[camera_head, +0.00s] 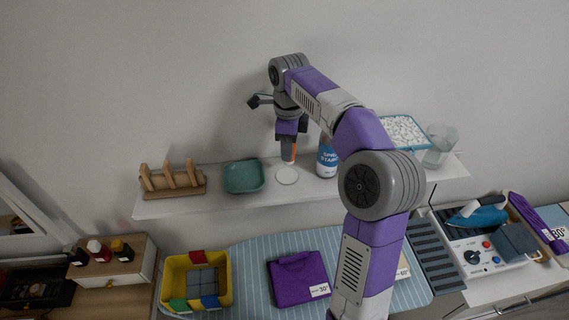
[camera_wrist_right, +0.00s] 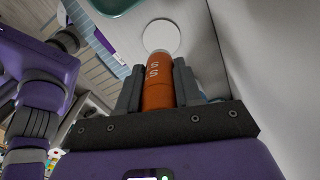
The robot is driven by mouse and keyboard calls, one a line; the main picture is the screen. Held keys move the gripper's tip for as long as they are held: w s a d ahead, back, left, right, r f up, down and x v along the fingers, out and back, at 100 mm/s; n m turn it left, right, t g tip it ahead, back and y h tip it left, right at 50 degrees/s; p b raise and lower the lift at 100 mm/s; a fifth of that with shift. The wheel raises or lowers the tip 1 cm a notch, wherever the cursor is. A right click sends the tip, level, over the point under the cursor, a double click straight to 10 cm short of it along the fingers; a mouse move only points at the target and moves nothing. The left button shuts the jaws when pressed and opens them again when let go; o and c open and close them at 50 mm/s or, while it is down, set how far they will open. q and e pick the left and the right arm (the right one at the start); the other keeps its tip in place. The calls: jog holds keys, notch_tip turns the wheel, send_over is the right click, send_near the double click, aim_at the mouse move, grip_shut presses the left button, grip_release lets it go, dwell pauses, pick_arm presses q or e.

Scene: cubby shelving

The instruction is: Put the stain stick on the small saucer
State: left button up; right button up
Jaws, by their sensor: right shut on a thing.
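The stain stick (camera_wrist_right: 158,85) is an orange tube with white letters and a pale end. My right gripper (camera_wrist_right: 157,92) is shut on it, a finger on each side. The small saucer (camera_head: 287,176) is a white disc on the shelf, just below the stick. In the wrist view the saucer (camera_wrist_right: 161,37) lies beyond the stick's end and looks empty; the stick appears apart from it. My left gripper is out of view.
On the narrow shelf (camera_head: 215,205), a teal dish (camera_head: 244,176) and a wooden rack (camera_head: 172,181) stand left of the saucer. A spray stain bottle (camera_head: 327,158) stands close on its right, with a tray of white pieces (camera_head: 404,131) and a clear glass (camera_head: 440,146) farther right.

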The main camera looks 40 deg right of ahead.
jog(key=f, duration=0.5)
jog(key=shift+w+f+b, duration=0.2)
jog(key=shift+f+b, duration=0.1)
jog(key=shift+f, duration=0.05)
jog(key=shift+w, duration=0.1)
jog(key=shift+f, duration=0.2)
jog(key=o, duration=1)
jog(key=shift+o, duration=0.2)
jog(key=shift+r, duration=0.1)
notch_tip(320, 180, up, 12)
jog(key=shift+r+p, duration=0.1)
jog(key=shift+p, duration=1.05)
